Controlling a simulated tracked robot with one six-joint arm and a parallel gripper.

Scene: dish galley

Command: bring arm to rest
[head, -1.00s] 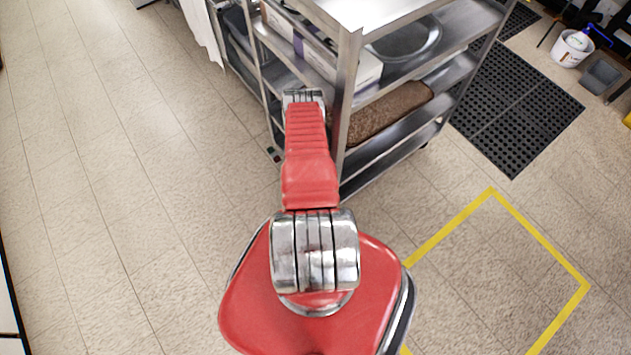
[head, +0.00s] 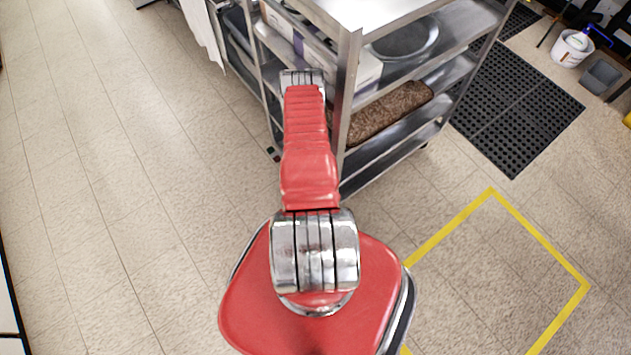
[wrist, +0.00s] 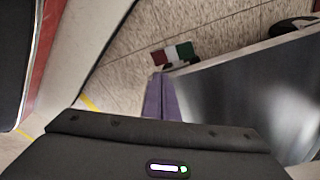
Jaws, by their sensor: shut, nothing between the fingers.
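My gripper is hidden behind the arm in the head view. In the wrist view its dark housing (wrist: 160,138), with a small lit indicator, fills the bottom. The gripper is shut, with nothing seen held. A smooth grey metal surface (wrist: 245,95) is close on the right of the wrist view, with a purple strip (wrist: 158,97) just beyond the housing.
The cart holds a white box (head: 305,45), a grey round basin (head: 405,40) and a brown textured item (head: 390,112). A black floor mat (head: 515,110), white bucket (head: 572,48) and yellow floor outline (head: 540,235) are to the right. Tiled floor at left is clear.

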